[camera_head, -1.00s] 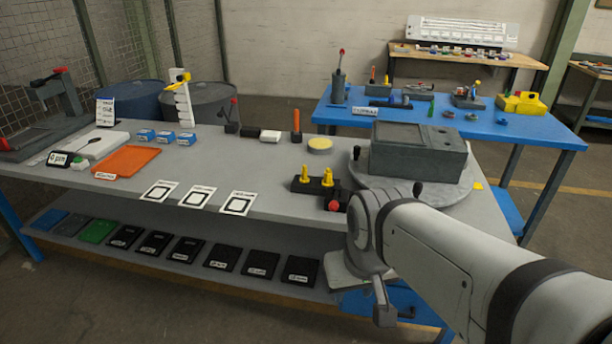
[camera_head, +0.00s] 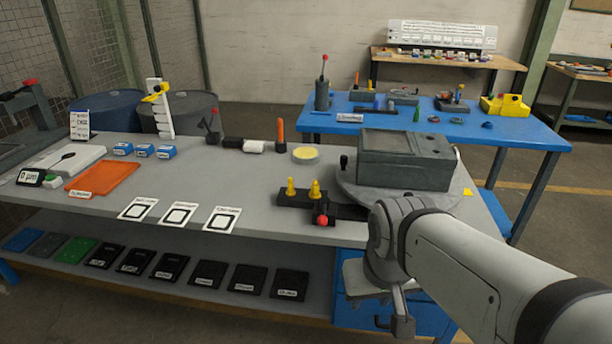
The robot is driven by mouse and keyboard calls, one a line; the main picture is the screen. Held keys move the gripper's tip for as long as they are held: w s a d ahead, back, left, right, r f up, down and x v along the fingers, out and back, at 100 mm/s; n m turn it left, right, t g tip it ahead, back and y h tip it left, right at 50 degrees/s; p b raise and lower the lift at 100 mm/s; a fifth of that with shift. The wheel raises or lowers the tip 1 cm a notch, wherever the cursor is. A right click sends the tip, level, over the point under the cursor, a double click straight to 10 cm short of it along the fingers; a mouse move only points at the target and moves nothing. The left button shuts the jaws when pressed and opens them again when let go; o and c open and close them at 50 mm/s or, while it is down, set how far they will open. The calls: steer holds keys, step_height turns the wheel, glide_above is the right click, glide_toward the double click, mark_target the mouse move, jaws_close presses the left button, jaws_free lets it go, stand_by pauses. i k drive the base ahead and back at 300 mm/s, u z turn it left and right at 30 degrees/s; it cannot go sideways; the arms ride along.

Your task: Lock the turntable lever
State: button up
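The turntable is a round grey plate (camera_head: 372,199) at the right end of the grey bench, with a dark grey box-shaped block (camera_head: 405,171) on it. A lever with a red knob (camera_head: 322,220) sits at the plate's front left, beside a black base (camera_head: 291,199) with two yellow pegs. A dark crank knob (camera_head: 343,161) shows at the plate's left edge. My arm comes in from the lower right and bends down in front of the bench. My gripper (camera_head: 394,323) seems to be at its low end, apart from the lever; its fingers are unclear.
The grey bench (camera_head: 245,190) holds an orange mat (camera_head: 104,178), printed square cards (camera_head: 180,214), small blue boxes (camera_head: 144,150) and a yellow disc (camera_head: 305,153). Dark trays lie on the shelf below. A blue table (camera_head: 440,125) stands behind. The bench between cards and pegs is clear.

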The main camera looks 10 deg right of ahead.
mark_target(325, 204)
steer(key=i, duration=0.85)
steer(key=z, duration=0.6)
steer(key=k, duration=1)
steer(key=u, duration=0.55)
steer(key=i, duration=1)
steer(key=u, duration=0.05)
